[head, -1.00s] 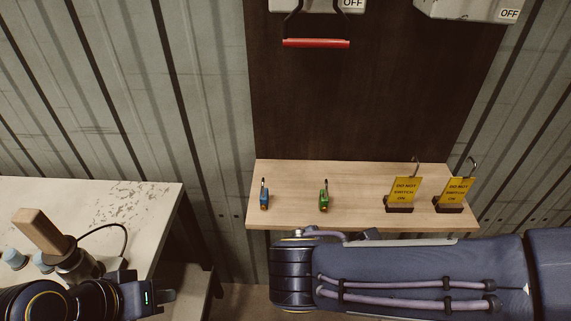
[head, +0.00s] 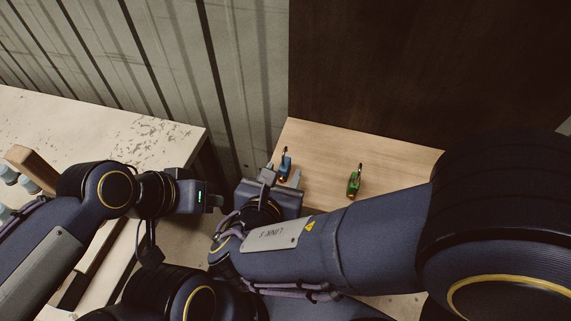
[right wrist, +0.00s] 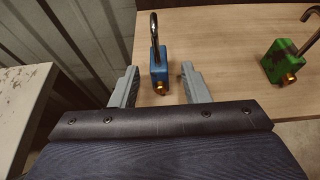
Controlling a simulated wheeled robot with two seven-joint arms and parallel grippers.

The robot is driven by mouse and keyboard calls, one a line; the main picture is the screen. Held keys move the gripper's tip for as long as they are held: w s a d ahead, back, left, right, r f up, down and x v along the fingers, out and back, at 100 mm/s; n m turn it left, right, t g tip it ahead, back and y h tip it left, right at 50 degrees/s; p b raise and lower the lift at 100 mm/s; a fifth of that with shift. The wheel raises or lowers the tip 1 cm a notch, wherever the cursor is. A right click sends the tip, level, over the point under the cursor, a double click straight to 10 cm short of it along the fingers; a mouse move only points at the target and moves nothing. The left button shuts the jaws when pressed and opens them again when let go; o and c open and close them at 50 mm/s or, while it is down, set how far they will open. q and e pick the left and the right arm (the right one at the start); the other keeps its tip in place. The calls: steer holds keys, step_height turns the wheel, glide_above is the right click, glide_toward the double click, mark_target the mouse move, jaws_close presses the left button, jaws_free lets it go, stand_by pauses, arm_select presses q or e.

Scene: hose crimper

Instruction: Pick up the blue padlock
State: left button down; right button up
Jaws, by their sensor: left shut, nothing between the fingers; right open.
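The blue padlock (head: 285,165) stands upright near the left end of the wooden shelf (head: 321,165), its shackle up. It also shows in the right wrist view (right wrist: 158,70), with a brass part low on its front. My right gripper (head: 283,180) is open at the shelf's front edge. In the right wrist view its two fingers (right wrist: 158,80) lie left and right of the padlock, with gaps on both sides. My left gripper (head: 217,201) is shut and empty, left of the shelf and apart from the padlock.
A green padlock (head: 354,181) stands on the shelf to the right, also in the right wrist view (right wrist: 282,62). A dark panel (head: 400,70) rises behind the shelf.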

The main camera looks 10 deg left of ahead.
steer(key=shift+x, duration=0.95)
steer(key=shift+c, duration=0.3)
jaws_close()
steer(key=shift+r, duration=0.15)
